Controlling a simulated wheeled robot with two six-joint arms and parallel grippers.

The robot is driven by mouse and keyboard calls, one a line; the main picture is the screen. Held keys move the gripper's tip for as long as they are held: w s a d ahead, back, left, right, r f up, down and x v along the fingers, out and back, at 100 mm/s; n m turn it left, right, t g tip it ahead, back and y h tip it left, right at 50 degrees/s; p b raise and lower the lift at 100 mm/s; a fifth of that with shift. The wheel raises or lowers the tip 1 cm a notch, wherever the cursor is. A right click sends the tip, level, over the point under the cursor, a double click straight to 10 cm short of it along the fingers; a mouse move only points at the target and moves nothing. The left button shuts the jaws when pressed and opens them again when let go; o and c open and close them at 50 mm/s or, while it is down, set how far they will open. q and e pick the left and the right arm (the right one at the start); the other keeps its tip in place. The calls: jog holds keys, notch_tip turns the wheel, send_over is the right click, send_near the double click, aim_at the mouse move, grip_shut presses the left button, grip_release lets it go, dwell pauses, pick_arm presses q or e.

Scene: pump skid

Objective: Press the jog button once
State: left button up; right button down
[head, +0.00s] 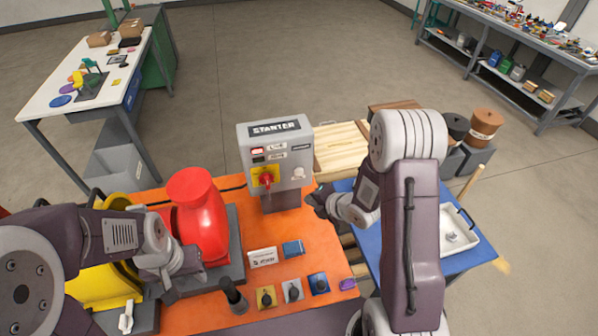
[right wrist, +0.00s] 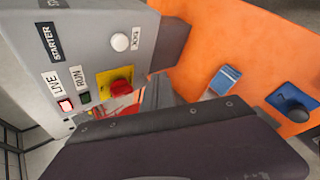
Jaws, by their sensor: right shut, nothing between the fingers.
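The grey starter box (head: 262,150) stands at the back of the orange bench. My right gripper (head: 314,200) is shut and empty, just right of the box and lower than the button, apart from the button. A dark part of my right gripper fills the bottom of the right wrist view. My left gripper (head: 168,288) hangs low at the left, near the red pump; its fingers are unclear.
The LIVE lamp (right wrist: 66,104) glows red; the RUN lamp (right wrist: 84,97) is dark. The red pump (head: 197,215) stands left of the box. Several small switches, including a blue one (head: 319,284), line the bench front. A blue table (head: 470,258) with a white tray is right.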

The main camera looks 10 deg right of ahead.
aim_at(299, 172)
jog(key=w+p, duration=0.2)
jog(key=w, duration=0.5)
jog(key=shift+w+a, duration=0.15)
jog(key=shift+w, duration=0.2)
jog(key=shift+r, duration=0.15)
jog(key=shift+w, duration=0.1)
dwell(1.4)
jog(key=shift+w, duration=0.4)
